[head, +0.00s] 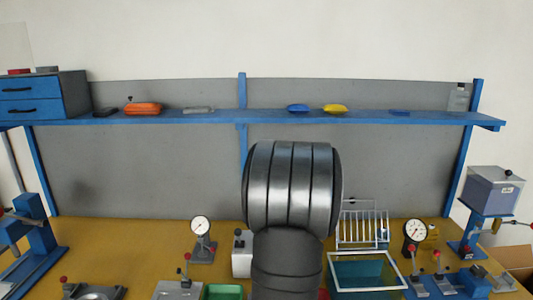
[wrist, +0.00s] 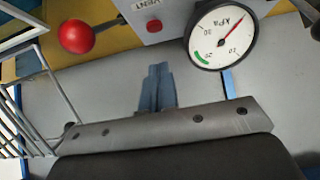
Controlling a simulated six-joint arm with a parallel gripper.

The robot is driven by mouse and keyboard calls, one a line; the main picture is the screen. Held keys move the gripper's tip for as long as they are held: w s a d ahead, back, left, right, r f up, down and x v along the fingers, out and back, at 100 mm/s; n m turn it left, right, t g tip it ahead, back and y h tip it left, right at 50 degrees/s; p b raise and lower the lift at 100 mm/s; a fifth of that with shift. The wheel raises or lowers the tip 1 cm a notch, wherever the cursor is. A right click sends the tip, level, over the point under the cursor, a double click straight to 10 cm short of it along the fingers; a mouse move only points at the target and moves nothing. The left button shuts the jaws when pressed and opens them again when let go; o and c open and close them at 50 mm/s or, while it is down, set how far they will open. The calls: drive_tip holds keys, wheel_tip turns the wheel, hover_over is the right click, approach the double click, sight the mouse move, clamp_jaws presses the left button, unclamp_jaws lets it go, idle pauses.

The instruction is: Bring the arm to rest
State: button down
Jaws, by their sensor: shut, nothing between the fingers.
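My gripper (wrist: 158,72) shows in the wrist view as two blue-grey fingers pressed together beyond a grey metal bar. It is shut and empty, in front of a plain grey surface. It touches nothing that I can make out. In the head view my arm stands upright in the middle, its large metallic joint in front of the back panel. The gripper cannot be made out in the head view.
A gauge (wrist: 220,36), a red ball knob (wrist: 76,36) and a white wire rack (wrist: 30,100) appear near the gripper in the wrist view. In the head view, a blue shelf (head: 200,117) spans the back, and a teal bin (head: 365,274) stands right of my arm.

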drive_tip(key=v, duration=0.5)
drive_tip(key=x, duration=0.7)
drive_tip(key=shift+w, duration=0.25)
drive_tip(key=shift+s+r+g, duration=1.05)
drive_tip(key=shift+s+r, duration=0.8)
drive_tip(key=shift+r, duration=2.3)
drive_tip(key=shift+s+r+g, duration=1.05)
drive_tip(key=shift+s+r, duration=0.85)
drive_tip(key=shift+r, duration=2.2)
drive_tip(key=x, duration=0.7)
drive_tip(key=shift+w+f, duration=0.2)
drive_tip(key=shift+f, duration=0.1)
drive_tip(key=shift+d, duration=0.1)
